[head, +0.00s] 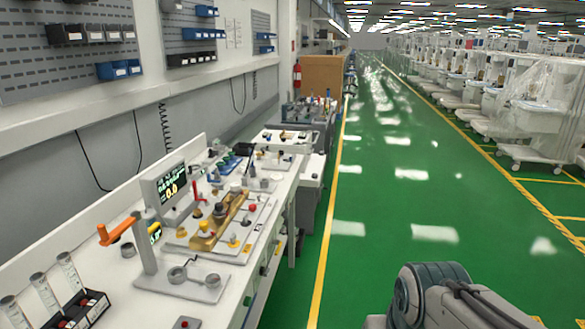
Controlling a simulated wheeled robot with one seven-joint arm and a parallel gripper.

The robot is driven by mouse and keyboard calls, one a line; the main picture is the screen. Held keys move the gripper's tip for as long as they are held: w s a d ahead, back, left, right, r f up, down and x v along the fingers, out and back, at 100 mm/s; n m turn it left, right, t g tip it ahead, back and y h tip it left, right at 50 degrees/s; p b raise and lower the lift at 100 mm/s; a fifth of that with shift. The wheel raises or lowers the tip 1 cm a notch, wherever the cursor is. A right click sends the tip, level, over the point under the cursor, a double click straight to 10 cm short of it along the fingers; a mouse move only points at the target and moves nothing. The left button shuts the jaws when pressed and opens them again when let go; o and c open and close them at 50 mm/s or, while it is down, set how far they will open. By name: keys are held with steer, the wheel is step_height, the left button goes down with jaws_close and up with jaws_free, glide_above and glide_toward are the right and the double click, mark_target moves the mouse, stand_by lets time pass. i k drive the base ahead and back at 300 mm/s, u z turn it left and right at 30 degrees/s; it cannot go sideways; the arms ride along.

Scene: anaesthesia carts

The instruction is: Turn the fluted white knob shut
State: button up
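I cannot make out the fluted white knob for certain; the small fittings on the workbench are too small and crowded to tell. The white workbench (135,293) runs along the left wall. On it is a board with a brass-coloured block (217,232) bearing several small yellow, red and dark knobs. A red knob (252,208) stands on the board to the right of the block. Part of my arm shows at the bottom right, over the green floor and apart from the bench. My gripper is out of view.
A display (169,190) and an orange-handled post (143,247) stand on the bench. Clear tubes in a black holder (85,309) are at the near left. The green aisle (385,195) is clear; wrapped carts (535,110) line its right side.

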mark_target(235, 185)
steer(key=z, duration=0.45)
steer(key=i, duration=1.55)
steer(key=u, duration=0.6)
steer(key=i, duration=1)
steer(key=u, duration=1.1)
steer(key=i, duration=0.3)
steer(key=u, duration=0.3)
